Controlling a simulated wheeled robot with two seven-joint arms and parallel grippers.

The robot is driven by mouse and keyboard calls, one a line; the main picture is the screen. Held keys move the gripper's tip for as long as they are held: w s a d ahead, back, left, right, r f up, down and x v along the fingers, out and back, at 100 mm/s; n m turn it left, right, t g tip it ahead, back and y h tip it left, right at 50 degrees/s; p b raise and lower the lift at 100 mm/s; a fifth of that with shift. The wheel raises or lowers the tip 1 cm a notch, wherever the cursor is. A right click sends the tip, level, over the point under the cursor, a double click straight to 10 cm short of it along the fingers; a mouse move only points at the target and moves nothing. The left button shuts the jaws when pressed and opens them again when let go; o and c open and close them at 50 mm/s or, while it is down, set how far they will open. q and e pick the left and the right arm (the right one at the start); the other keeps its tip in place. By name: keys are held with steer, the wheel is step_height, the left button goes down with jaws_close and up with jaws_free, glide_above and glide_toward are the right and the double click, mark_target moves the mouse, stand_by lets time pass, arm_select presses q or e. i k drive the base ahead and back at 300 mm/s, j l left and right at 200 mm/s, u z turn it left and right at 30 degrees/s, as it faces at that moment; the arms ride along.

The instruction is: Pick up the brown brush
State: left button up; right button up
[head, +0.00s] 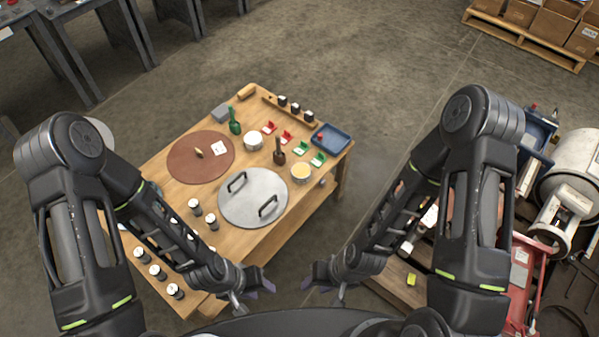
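A brown brush-like item (279,153) with an upright handle stands on the wooden table (180,257), between the grey round plate and the small red and green items. A similar green one (234,123) stands further back to its left. My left gripper (254,295) is low at the table's near right edge, well in front of the brown item, with its fingers apart and nothing between them. My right gripper (324,289) is right of the table, also with fingers apart and empty. Neither gripper touches the brown item.
The grey plate (247,211) with two black handles lies in front of the brown item. A brown disc (187,170), white bowl (253,141), yellow-filled bowl (301,174) and blue tray (332,138) surround it. Several black-and-white jars stand front left. Red machinery (521,277) stands at right.

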mark_target(277, 137)
steer(key=i+l, duration=0.55)
steer(key=u, duration=0.15)
steer(key=l+u, duration=0.1)
steer(key=u, duration=1.45)
steer(key=i+l, duration=0.05)
